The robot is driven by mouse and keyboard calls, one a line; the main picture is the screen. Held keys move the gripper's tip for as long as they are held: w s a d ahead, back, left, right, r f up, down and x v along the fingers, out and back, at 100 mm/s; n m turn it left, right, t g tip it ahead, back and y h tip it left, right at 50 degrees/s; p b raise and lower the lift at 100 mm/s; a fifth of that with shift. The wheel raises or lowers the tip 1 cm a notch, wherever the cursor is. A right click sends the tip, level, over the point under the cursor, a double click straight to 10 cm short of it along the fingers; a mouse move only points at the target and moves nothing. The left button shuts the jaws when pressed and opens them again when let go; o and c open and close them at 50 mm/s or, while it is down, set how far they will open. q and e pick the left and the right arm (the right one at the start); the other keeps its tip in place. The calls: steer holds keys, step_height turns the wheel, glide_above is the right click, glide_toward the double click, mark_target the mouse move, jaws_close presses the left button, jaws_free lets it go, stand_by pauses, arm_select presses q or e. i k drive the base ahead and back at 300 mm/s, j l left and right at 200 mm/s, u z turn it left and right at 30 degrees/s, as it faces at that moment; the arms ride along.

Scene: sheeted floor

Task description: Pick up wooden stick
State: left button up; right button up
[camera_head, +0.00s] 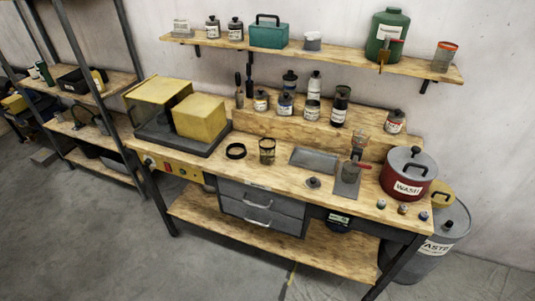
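No other clear wooden stick shows. Neither of my grippers is in view.
A wooden workbench (275,179) holds a yellow box machine (200,116), jars, a grey tray (314,159) and a red WASH pot (408,175). A grey waste can (434,247) stands at its right. A shelf rack (99,87) stands left. The grey floor in front is mostly clear.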

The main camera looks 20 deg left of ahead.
mark_target(237, 75)
steer(key=i+j, duration=0.1)
steer(key=i, duration=0.35)
steer(key=i+j+u, duration=0.15)
steer(key=i, duration=0.3)
